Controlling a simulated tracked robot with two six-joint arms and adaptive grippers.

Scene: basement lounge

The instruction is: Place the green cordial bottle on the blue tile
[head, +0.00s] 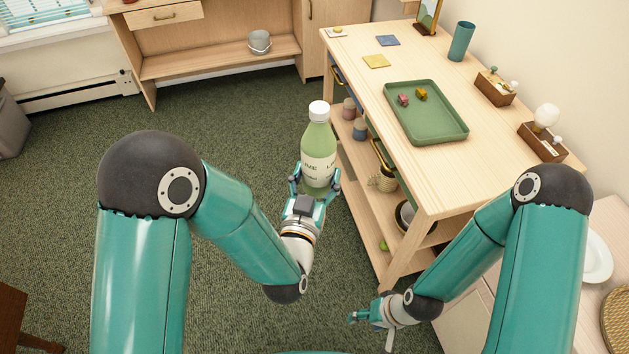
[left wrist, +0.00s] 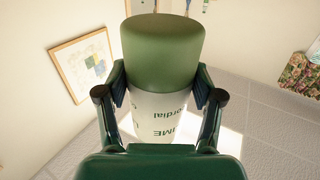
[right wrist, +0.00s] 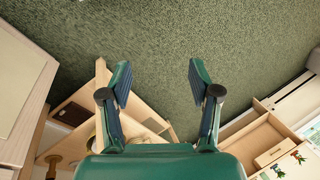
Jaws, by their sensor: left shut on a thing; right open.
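The green cordial bottle (head: 319,140) has a white cap and a pale label. My left gripper (head: 315,186) is shut on its lower part and holds it upright in the air, left of the wooden table. In the left wrist view the bottle (left wrist: 162,55) stands between the two fingers (left wrist: 160,98), its label partly hidden. The blue tile (head: 388,40) lies flat on the far part of the table, with nothing on it. My right gripper (head: 367,318) is low, beside the near end of the table. In the right wrist view its fingers (right wrist: 158,85) are apart and empty.
Shelves below hold jars (head: 360,129). Bare tabletop surrounds the blue tile.

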